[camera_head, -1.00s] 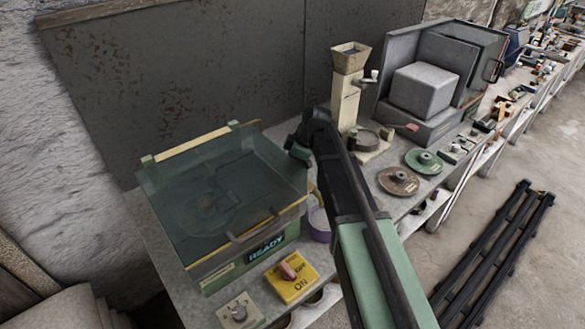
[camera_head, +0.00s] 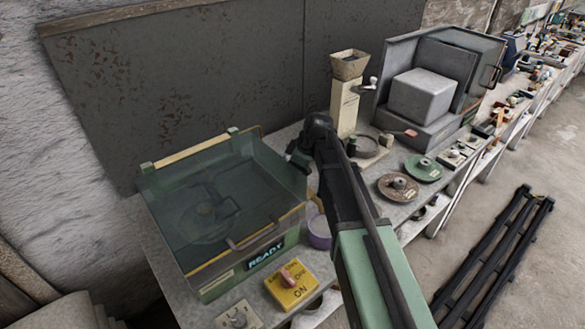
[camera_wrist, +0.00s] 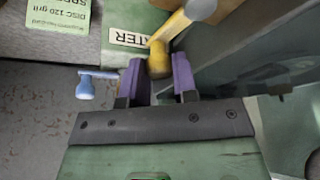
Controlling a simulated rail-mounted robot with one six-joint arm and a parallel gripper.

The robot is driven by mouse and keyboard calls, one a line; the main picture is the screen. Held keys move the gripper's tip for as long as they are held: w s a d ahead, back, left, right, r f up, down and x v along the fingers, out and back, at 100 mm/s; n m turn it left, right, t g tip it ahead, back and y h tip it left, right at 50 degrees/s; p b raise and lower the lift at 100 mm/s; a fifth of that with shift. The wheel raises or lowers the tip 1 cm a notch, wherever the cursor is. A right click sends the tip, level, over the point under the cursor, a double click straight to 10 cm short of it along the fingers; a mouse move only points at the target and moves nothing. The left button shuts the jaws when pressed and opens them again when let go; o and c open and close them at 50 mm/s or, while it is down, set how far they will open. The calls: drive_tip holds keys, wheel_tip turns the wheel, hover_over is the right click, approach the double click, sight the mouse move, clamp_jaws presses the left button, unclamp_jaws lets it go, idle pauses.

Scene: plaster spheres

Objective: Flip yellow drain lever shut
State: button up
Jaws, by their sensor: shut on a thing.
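In the wrist view, my gripper (camera_wrist: 160,76) has its two purple-padded fingers around the lower rounded end of the yellow lever (camera_wrist: 163,43), shut on it. The lever slants up and right to a pale ball knob (camera_wrist: 200,9). Contact at the pads is partly hidden. In the head view, my wrist reaches the right side of the green machine (camera_head: 215,270), and the yellow lever is hidden there.
A blue lever (camera_wrist: 87,85) is left of my fingers. The machine's glassy lid (camera_head: 215,190) is close beside my arm. A yellow switch box (camera_head: 292,287), a purple-rimmed bowl (camera_head: 320,238) and grinding discs (camera_head: 397,187) are on the bench. A hopper mill (camera_head: 345,100) stands behind.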

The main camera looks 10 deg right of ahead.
drive_tip(key=shift+s+d+m+t+h, duration=0.35)
drive_tip(key=shift+d+m+h, duration=0.45)
drive_tip(key=shift+m, duration=1.35)
drive_tip(key=shift+s+d+m+t+h, duration=0.35)
drive_tip(key=shift+d+m+h, duration=0.4)
drive_tip(key=shift+m, duration=1.35)
drive_tip(key=shift+s+d+m+t+h, duration=0.2)
drive_tip(key=shift+d+m+t+h, duration=0.55)
drive_tip(key=shift+m, duration=1.4)
drive_tip(key=shift+d+g, duration=0.2)
drive_tip(key=shift+g, duration=0.15)
drive_tip(key=o, duration=0.9)
drive_tip(key=p+v, duration=1)
drive_tip(key=shift+s+d+r, duration=0.15)
drive_tip(key=shift+s+r, duration=0.05)
drive_tip(key=shift+r, duration=0.1)
